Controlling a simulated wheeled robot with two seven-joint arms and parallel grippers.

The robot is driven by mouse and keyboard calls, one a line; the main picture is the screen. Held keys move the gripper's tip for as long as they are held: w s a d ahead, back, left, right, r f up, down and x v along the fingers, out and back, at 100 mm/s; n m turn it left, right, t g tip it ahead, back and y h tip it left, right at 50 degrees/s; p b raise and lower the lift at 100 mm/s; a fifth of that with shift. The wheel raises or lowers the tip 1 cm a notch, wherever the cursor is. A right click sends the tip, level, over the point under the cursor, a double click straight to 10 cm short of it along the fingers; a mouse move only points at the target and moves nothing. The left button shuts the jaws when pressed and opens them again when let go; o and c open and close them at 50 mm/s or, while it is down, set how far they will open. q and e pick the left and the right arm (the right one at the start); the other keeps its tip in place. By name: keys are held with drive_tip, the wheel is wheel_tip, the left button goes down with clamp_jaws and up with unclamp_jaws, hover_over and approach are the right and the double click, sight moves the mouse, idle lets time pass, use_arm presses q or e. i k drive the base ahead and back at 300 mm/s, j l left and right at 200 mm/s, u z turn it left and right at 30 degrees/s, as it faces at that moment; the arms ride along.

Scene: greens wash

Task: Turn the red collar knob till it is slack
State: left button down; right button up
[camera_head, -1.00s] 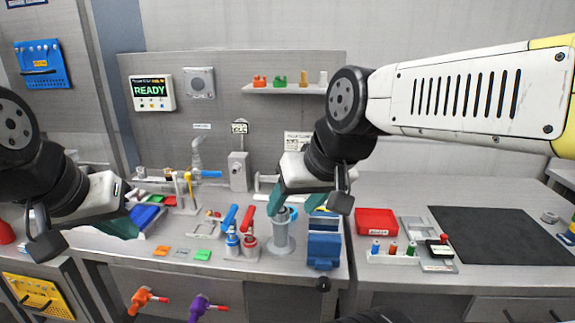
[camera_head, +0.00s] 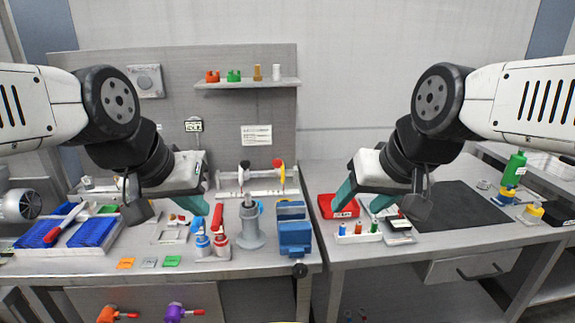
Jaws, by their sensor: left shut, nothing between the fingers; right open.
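A small red knob (camera_head: 277,163) tops a pale upright on the white rack at the back of the left bench; I cannot tell for certain that it is the collar knob. My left gripper (camera_head: 198,205) is shut and empty, with teal fingers, above the bench to the left of this knob. My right gripper (camera_head: 362,204) is open and empty, to the right of the knob, in front of the red tray (camera_head: 340,202). Neither gripper touches the knob.
A grey stand (camera_head: 250,228) and a blue vise-like block (camera_head: 295,238) stand between the grippers. Red-handled and blue-handled bottles (camera_head: 220,240) stand left of them. A small rack of coloured vials (camera_head: 358,236) is near my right gripper.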

sight(278, 163)
drive_tip(key=i+l+u, duration=0.1)
drive_tip(key=u, duration=0.4)
drive_tip(key=i+l+u, duration=0.1)
drive_tip(key=u, duration=0.4)
drive_tip(key=l+u, duration=0.25)
drive_tip(key=u, duration=0.25)
drive_tip(key=i, duration=0.05)
